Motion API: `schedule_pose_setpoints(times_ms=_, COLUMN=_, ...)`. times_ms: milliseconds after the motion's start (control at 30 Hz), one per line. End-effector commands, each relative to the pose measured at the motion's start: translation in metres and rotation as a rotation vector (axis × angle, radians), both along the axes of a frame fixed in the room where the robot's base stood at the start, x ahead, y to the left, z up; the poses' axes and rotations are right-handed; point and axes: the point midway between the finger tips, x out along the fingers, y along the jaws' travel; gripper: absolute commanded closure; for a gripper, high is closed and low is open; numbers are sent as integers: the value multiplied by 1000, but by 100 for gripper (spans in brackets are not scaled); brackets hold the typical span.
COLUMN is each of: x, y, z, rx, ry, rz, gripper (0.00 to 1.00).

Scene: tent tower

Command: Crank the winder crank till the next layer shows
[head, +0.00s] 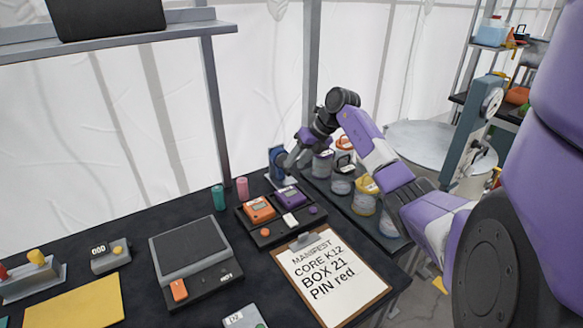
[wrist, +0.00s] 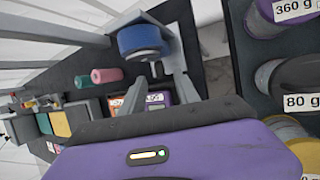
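The winder (head: 277,157) stands at the table's back right corner, a blue spool in a grey frame. In the wrist view its blue spool (wrist: 140,39) is at upper centre, with grey frame parts beside it. A small pale peg (wrist: 156,68), possibly the crank handle, shows just below the spool; the crank is otherwise hard to make out. My gripper (head: 291,162) is close in front of the winder. In the wrist view its two grey fingers (wrist: 157,93) are apart, with nothing clearly held between them. Whether they touch the crank cannot be told.
An orange device (head: 259,209) and a purple device (head: 288,197) sit in a tray below my gripper. A teal cylinder (head: 218,197) and a pink cylinder (head: 242,188) stand left. Weight-labelled canisters (head: 365,197) line a shelf at right. A manifest clipboard (head: 330,277) lies in front.

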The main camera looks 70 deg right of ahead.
Motion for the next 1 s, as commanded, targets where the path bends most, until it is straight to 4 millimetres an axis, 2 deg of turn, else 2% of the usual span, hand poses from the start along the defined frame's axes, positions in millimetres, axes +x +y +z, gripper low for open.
schedule_pose_setpoints(times_ms=233, x=15, y=1, z=-25, rx=1, ry=-1, rz=0, gripper=62)
schedule_pose_setpoints(times_ms=567, x=18, y=1, z=-29, rx=-2, ry=-1, rz=1, gripper=62)
schedule_pose_setpoints(times_ms=600, x=18, y=1, z=-29, rx=-2, ry=-1, rz=1, gripper=64)
schedule_pose_setpoints(times_ms=800, x=18, y=1, z=-29, rx=-2, ry=-1, rz=1, gripper=100)
schedule_pose_setpoints(times_ms=1000, x=18, y=1, z=-29, rx=0, ry=-3, rz=1, gripper=100)
